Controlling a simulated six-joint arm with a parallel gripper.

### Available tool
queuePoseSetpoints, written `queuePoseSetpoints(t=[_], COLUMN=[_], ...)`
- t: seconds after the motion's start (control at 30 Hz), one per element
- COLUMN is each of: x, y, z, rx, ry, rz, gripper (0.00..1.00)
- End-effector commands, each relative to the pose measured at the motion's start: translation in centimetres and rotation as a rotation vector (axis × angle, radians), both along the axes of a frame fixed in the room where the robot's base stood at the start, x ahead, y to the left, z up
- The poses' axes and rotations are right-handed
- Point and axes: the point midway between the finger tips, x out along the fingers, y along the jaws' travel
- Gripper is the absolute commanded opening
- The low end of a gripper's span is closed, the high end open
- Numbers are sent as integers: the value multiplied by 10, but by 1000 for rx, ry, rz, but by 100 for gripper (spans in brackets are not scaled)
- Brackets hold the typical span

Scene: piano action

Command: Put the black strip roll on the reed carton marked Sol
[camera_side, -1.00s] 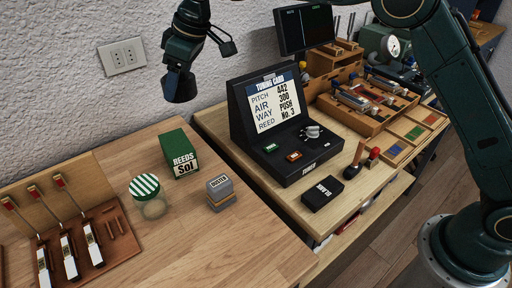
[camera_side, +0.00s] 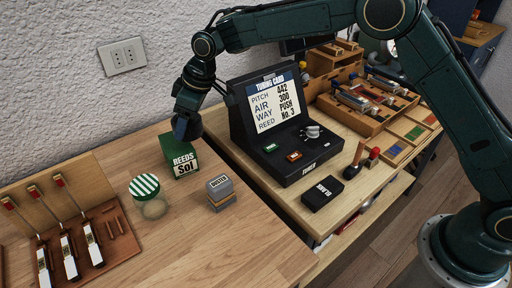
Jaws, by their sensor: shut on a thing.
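The reed carton (camera_side: 184,166), green with a white label reading REEDS Sol, stands upright on the wooden bench at centre left. My gripper (camera_side: 187,128) points down right above the carton and hides part of its top. It is shut on a dark thing at its tip, the black strip roll (camera_side: 182,131), which is small and mostly merges with the dark fingers. I cannot tell whether the roll touches the carton's top.
A jar with a green-striped lid (camera_side: 149,196) and a grey duster block (camera_side: 220,190) stand in front of the carton. The black tuning card stand (camera_side: 240,118) is close on the right. A board with reed tools (camera_side: 75,240) lies at left.

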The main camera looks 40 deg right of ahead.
Motion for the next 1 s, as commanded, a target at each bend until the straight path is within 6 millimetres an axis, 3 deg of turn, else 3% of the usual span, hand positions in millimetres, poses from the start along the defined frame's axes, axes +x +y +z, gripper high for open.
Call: queuePoseSetpoints(t=[0.3,0.77,0.8,0.9,1.0], x=[0,0,0,0,0], y=[0,0,0,0,0], z=[-33,-37,-37,-37,-37], rx=[-1,-1,-1,-1,-1], ry=[1,1,1,1,1], rz=[0,0,0,0,0], gripper=[43,43,71,87,87])
